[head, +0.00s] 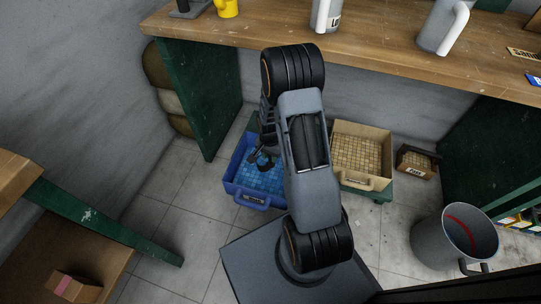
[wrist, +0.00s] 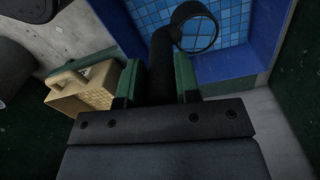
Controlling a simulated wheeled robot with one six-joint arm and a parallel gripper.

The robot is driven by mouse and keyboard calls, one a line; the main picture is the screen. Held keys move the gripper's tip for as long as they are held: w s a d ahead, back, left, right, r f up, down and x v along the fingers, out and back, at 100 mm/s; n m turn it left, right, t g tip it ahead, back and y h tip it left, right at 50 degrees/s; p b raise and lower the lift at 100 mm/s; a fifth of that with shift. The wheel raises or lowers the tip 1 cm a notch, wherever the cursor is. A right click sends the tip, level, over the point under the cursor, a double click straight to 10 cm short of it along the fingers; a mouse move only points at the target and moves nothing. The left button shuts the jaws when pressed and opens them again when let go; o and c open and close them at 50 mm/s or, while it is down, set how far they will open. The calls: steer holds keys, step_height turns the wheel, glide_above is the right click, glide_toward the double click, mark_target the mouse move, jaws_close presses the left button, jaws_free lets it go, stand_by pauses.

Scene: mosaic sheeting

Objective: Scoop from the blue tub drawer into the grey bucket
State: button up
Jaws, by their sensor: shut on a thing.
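The blue tub drawer (head: 232,172) sits on the floor left of my arm, with blue mosaic tiles (head: 268,182) in it. In the wrist view the blue tub's wall (wrist: 228,65) and its tiles (wrist: 235,20) show at the top. My gripper (wrist: 157,80) is shut on the handle of a black scoop (wrist: 163,55), between green finger pads. The scoop's round end lies over the tiles; I cannot tell whether it touches them or holds any. In the head view the scoop (head: 263,163) is small and dark. The grey bucket (head: 424,240) stands at the lower right.
A cream tub of beige tiles (head: 378,143) stands right of my arm, with a small brown box (head: 414,172) beside it. A wooden bench (head: 375,68) with green legs overhangs the back. Another bench (head: 105,225) is at the left. Floor is clear between the cream tub and bucket.

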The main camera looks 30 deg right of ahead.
steer(key=shift+t, duration=0.5)
steer(key=shift+r+p, duration=1.3)
steer(key=shift+r, duration=1.3)
steer(key=shift+y, duration=0.3)
